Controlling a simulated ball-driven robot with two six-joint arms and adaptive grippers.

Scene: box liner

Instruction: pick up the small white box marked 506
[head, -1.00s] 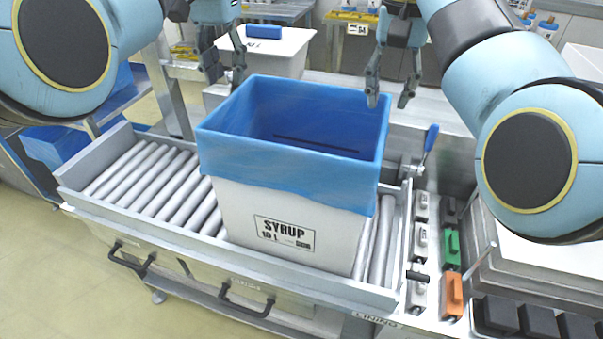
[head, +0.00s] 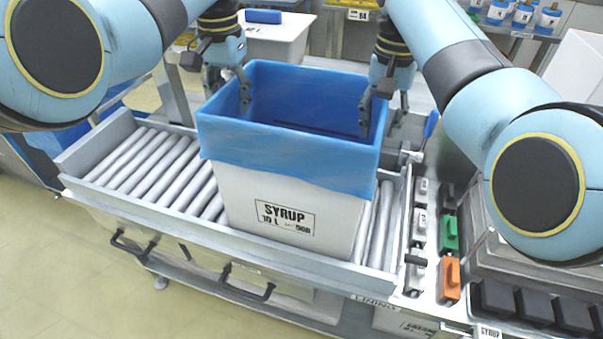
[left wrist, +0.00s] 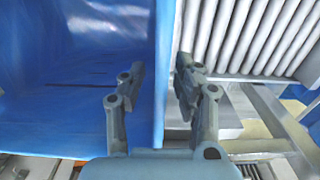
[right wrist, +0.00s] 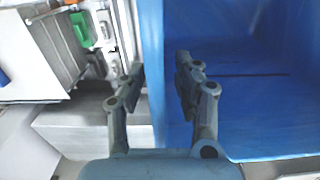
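A white box (head: 280,225), lined with a blue liner (head: 285,148) folded over its rim, stands upright and open-topped on the roller conveyor. Its front label reads SYRUP, 10 L and what looks like 506, though the number is blurred. My left gripper (head: 228,88) is open at the box's left rim. In the left wrist view (left wrist: 157,75) its fingers straddle the liner-covered wall, one inside and one outside. My right gripper (head: 383,110) is open at the right rim. In the right wrist view (right wrist: 160,72) its fingers also straddle the wall, with gaps visible.
The roller conveyor (head: 150,165) has bare rollers left of the box and side rails. A panel with green (head: 449,232) and orange (head: 450,279) blocks lies to the right.

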